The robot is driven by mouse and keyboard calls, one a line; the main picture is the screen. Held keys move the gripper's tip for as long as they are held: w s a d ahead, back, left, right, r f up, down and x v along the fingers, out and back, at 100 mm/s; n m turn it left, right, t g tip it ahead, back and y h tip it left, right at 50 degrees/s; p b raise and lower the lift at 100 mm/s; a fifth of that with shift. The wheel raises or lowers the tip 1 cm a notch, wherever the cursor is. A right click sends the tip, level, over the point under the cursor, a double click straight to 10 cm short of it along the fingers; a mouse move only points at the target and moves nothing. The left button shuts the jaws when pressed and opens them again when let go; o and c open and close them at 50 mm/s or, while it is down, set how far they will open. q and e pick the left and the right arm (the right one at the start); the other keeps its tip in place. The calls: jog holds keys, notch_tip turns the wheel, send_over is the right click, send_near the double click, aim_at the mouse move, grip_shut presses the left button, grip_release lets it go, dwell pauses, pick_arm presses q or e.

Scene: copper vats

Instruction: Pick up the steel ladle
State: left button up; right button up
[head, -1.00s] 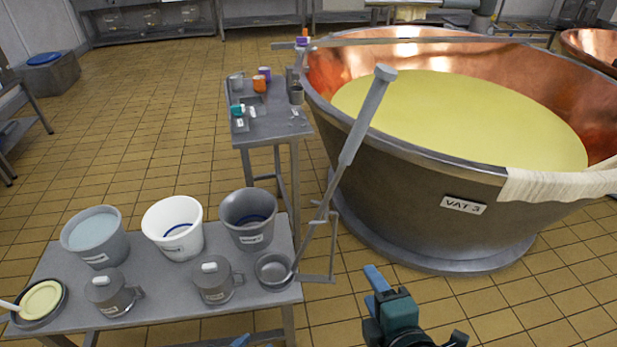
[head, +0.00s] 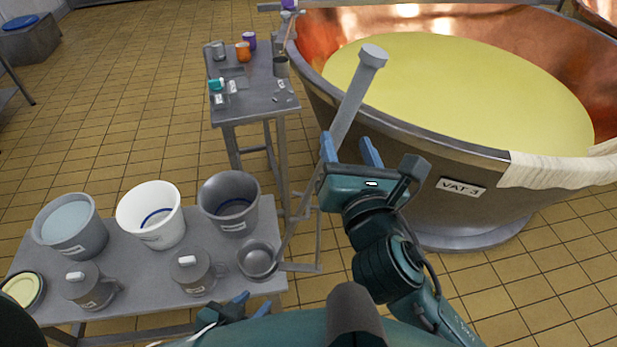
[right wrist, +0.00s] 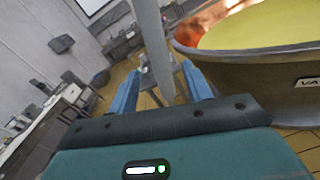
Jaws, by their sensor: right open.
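The steel ladle (head: 355,92) leans with its bowl on the front table and its long handle slanting up to the right, past the vat's rim. It also shows in the right wrist view (right wrist: 151,40), where the handle runs up between the two fingers as seen from there. My right gripper (head: 347,143) is open at the handle's upper half, below its thick grip end. I cannot tell whether a finger touches the handle. My left gripper (head: 238,305) is low at the table's front edge, partly hidden, its jaw state unclear.
The front table (head: 130,248) holds a grey bucket (head: 72,235) of liquid, a white bucket (head: 150,222), a dark bucket (head: 230,210) and lidded steel pots. A small table (head: 250,110) with cups stands behind. The large vat (head: 410,160) is close on the right.

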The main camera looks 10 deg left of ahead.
aim_at(341, 133)
jog(key=x, duration=0.6)
jog(key=shift+f, duration=0.2)
jog(key=shift+s, duration=0.1)
jog(key=shift+c, duration=1.3)
jog(key=c, duration=0.8)
grip_shut()
